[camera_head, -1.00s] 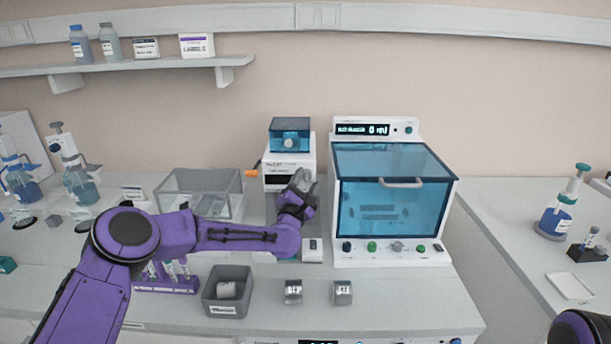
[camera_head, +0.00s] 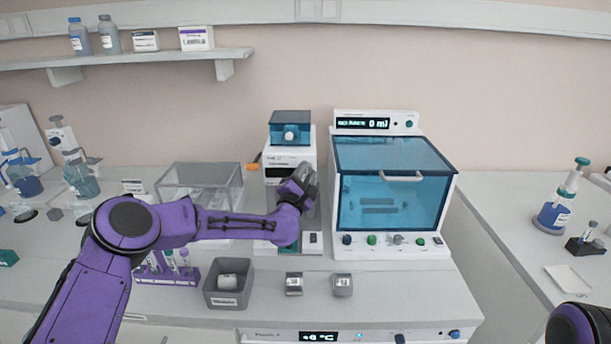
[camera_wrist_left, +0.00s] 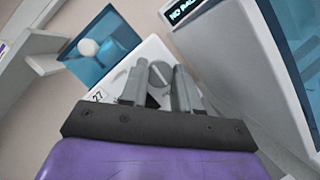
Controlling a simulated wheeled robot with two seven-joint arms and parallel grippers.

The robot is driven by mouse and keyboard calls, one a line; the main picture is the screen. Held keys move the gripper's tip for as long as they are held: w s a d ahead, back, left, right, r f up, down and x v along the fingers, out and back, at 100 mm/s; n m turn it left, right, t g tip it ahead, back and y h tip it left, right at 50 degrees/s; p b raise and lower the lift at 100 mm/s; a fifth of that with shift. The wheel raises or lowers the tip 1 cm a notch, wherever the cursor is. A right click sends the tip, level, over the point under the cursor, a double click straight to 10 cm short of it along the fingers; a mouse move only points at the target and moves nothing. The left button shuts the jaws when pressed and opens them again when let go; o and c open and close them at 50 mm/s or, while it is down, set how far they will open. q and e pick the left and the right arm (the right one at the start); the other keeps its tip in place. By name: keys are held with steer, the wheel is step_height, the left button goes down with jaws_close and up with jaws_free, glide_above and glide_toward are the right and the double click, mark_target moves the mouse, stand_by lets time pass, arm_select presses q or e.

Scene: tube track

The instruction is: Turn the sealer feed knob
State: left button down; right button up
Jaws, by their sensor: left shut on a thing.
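The sealer (camera_head: 290,160) is a white upright machine with a blue clear-topped hood, left of the larger blue-windowed cabinet. My left gripper (camera_head: 302,174) is at its front, covering the feed knob in the head view. In the left wrist view, the feed knob (camera_wrist_left: 160,73) is a grey round disc with a slot line, on the sealer's white face. The gripper's two grey fingers (camera_wrist_left: 160,88) stand on either side of it, and they are shut on it. My right gripper is out of view.
The blue-windowed cabinet (camera_head: 392,190) stands close to the right of my left gripper. An orange lever (camera_head: 253,167) sticks out at the sealer's left. A clear box (camera_head: 200,185), a grey bin (camera_head: 228,284) and two small metal blocks (camera_head: 293,284) are on the bench.

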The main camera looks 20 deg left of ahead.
arm_select(q)
steer(key=m, duration=0.2)
steer(key=shift+m+g+h+b, duration=0.3)
steer(key=shift+m+g, duration=0.1)
steer(key=shift+r+m+g, duration=0.1)
steer(key=shift+m+g, duration=0.2)
steer(key=shift+m, duration=0.6)
steer(key=m+g+p, duration=0.1)
steer(key=m, duration=0.2)
steer(key=shift+r+m, duration=0.15)
steer(key=shift+m, duration=0.25)
steer(key=m+g+p, duration=0.1)
steer(key=m, duration=0.1)
steer(key=m+g+p, duration=0.1)
steer(key=p, duration=0.1)
steer(key=shift+r+m, duration=0.2)
steer(key=shift+m, duration=0.2)
steer(key=m+g+p, duration=0.1)
steer(key=m+p, duration=0.1)
steer(key=shift+m+y+p, duration=0.3)
steer(key=shift+y, duration=0.1)
steer(key=shift+f+m+g+y+p, duration=0.1)
steer(key=shift+m+g+y+p, duration=0.2)
steer(key=shift+m+p, duration=0.15)
